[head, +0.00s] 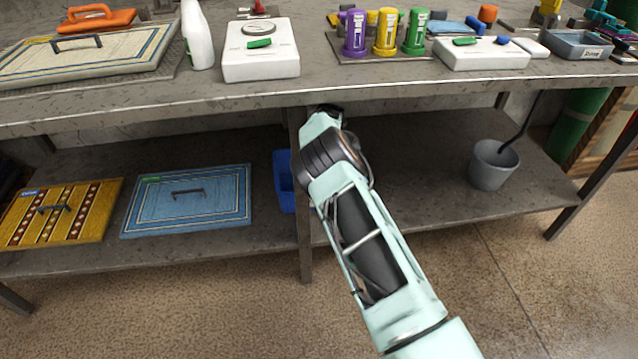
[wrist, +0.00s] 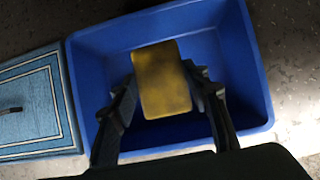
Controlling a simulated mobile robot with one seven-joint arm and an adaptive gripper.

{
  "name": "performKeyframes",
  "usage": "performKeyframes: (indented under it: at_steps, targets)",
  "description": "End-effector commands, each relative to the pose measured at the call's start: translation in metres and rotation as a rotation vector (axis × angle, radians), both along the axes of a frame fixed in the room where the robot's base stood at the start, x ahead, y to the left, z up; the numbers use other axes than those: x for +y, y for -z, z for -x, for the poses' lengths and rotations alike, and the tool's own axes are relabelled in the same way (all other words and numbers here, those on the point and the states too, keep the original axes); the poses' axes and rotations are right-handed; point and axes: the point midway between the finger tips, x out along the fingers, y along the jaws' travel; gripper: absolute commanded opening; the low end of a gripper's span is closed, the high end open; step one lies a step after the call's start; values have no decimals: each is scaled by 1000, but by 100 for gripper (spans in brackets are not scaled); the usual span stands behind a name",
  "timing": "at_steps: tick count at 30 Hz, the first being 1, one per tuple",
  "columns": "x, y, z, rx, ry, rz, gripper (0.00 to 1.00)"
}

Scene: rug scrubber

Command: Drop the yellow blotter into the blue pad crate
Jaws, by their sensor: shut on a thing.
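In the wrist view my gripper (wrist: 163,95) is shut on the yellow blotter (wrist: 162,75), a flat rounded slab between its two dark fingers. The blotter is over the opening of the blue pad crate (wrist: 90,85), and the crate's walls surround it in the picture. How high it is above the crate floor I cannot tell. In the head view the blue crate (head: 284,182) shows partly on the lower shelf, behind my arm. My gripper and the blotter are hidden there by the arm and the tabletop.
A blue rug (head: 215,215) with a handle lies left of the crate, and a yellow patterned rug (head: 85,235) lies farther left. A grey bucket (head: 490,172) stands on the shelf's right. The bench top (head: 200,92) overhangs the shelf. A table leg (head: 301,240) stands near the crate.

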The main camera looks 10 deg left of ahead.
Motion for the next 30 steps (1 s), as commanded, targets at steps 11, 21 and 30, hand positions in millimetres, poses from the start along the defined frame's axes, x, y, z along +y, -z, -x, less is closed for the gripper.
performKeyframes:
  at_steps: [11, 21, 30]
  targets:
    - [-4, 32, 0, 4, 4, 2, 21]
    - [-5, 33, 1, 5, 6, 1, 62]
    - [-5, 33, 1, 6, 7, 1, 63]
